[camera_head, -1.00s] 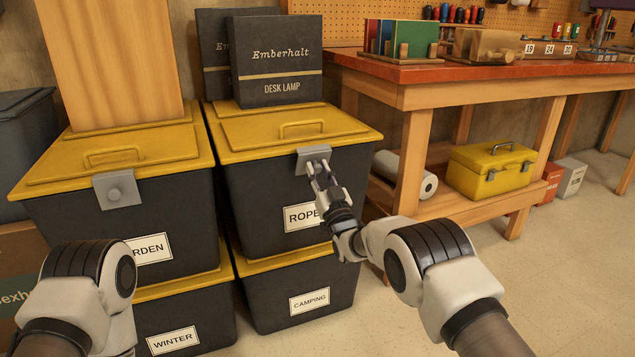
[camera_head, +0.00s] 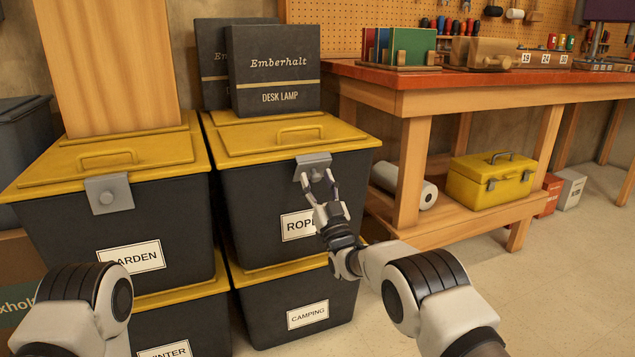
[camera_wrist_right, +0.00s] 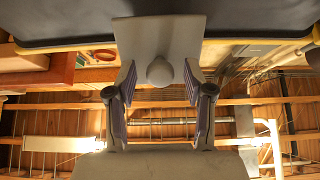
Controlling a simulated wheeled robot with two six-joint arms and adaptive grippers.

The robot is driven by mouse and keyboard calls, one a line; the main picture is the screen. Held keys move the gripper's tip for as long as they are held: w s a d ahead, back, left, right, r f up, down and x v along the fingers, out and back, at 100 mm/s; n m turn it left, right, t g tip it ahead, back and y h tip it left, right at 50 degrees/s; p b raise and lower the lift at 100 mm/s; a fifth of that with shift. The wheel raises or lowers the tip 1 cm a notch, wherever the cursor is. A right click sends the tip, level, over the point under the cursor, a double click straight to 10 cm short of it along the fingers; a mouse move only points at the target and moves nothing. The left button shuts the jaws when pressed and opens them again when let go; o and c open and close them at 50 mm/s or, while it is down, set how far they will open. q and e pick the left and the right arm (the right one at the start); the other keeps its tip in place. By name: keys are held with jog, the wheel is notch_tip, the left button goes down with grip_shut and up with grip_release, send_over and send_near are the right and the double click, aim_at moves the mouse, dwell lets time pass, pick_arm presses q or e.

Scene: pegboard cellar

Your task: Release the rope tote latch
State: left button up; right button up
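The rope tote (camera_head: 260,212) is a dark bin with a yellow lid (camera_head: 245,140) and a partly covered "ROPE" label. Its latch (camera_head: 313,160) is a grey plate at the lid's front edge. The latch (camera_wrist_right: 180,32) also shows in the right wrist view with a round knob (camera_wrist_right: 160,71). My right gripper (camera_head: 319,179) is open just in front of the latch. In the wrist view the right gripper's (camera_wrist_right: 159,82) fingers stand on either side of the knob, with gaps. I cannot tell if the latch is fastened. My left gripper is out of view.
The garden tote (camera_head: 165,225) with its own latch (camera_head: 108,195) stands at left. The camping tote (camera_head: 285,305) is below the rope tote. A desk lamp box (camera_head: 275,75) stands on the rope tote's lid. A workbench (camera_head: 440,90) is at right.

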jog(key=v, duration=1.2)
